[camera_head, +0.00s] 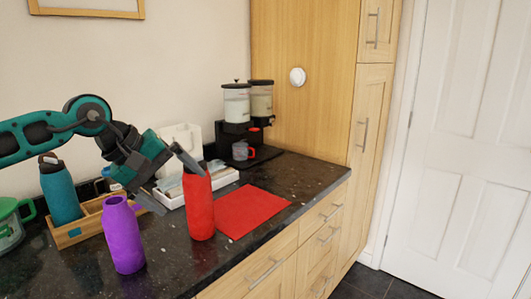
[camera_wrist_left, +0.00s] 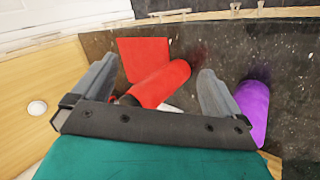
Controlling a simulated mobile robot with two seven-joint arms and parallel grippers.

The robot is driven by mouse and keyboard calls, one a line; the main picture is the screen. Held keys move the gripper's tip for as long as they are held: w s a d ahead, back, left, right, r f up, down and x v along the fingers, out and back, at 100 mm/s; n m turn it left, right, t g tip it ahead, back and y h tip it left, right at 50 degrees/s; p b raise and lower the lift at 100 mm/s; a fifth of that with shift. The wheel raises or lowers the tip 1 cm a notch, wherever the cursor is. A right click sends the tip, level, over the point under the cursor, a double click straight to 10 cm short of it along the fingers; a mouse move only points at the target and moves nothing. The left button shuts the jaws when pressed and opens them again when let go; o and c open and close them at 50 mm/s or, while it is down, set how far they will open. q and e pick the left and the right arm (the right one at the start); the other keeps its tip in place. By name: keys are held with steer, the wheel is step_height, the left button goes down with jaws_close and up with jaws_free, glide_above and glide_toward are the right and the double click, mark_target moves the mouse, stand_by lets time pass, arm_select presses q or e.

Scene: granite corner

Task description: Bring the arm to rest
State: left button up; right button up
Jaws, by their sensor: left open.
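My left arm comes in from the left over the granite counter. Its teal and black gripper (camera_head: 181,191) is open, its two grey fingers pointing down and right towards the upper part of a red bottle (camera_head: 201,212). The red bottle stands upright on the counter. In the left wrist view, the open gripper (camera_wrist_left: 158,92) has the red bottle (camera_wrist_left: 162,85) showing between its fingers. Whether a finger touches it I cannot tell. A purple bottle (camera_head: 123,238) stands to the left, near the front, and shows beside the right finger in the wrist view (camera_wrist_left: 252,108). My right gripper is not in view.
A red mat (camera_head: 252,208) lies right of the red bottle. A wooden tray (camera_head: 75,234), a teal bottle (camera_head: 60,192) and a green-lidded jar (camera_head: 10,228) are at left. Behind are a white tray (camera_head: 226,179), a dispenser (camera_head: 237,105) and a grey mug (camera_head: 240,151).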

arm_select(q)
steer(key=s+d+r+n+t+h, duration=0.2)
steer(key=s+d+n+h, duration=0.2)
steer(key=d+n+h, duration=0.45)
steer(key=s+d+r+n+t+h, duration=0.15)
steer(key=s+d+n+h, duration=0.3)
steer(key=d+n, duration=0.7)
steer(key=a+f+n+t+y, duration=0.4)
steer(key=a+f+n+y, duration=0.3)
steer(key=n, duration=0.8)
steer(key=a+f+n+t+y, duration=0.45)
steer(key=f+n+y, duration=0.35)
steer(key=n, duration=0.7)
steer(key=s+a+f+n+g+y, duration=0.1)
steer(key=s+a+f+n+g, duration=0.25)
steer(key=s+f+n, duration=0.35)
steer(key=s+a+f+n+g+y, duration=0.25)
steer(key=s+f+g, duration=0.25)
steer(key=s, duration=0.3)
steer(key=s+a+f+n+g, duration=0.4)
steer(key=s+f+n+g, duration=0.15)
steer(key=s, duration=0.25)
steer(key=w+d+f+m+t+h, duration=0.1)
steer(key=w+d+f+t, duration=0.2)
steer(key=w+f+t, duration=0.4)
step_height(320, 180, down, 2)
steer(key=shift+f+m+t, duration=0.1)
steer(key=shift+m+t, duration=0.2)
steer(key=shift+t, duration=0.2)
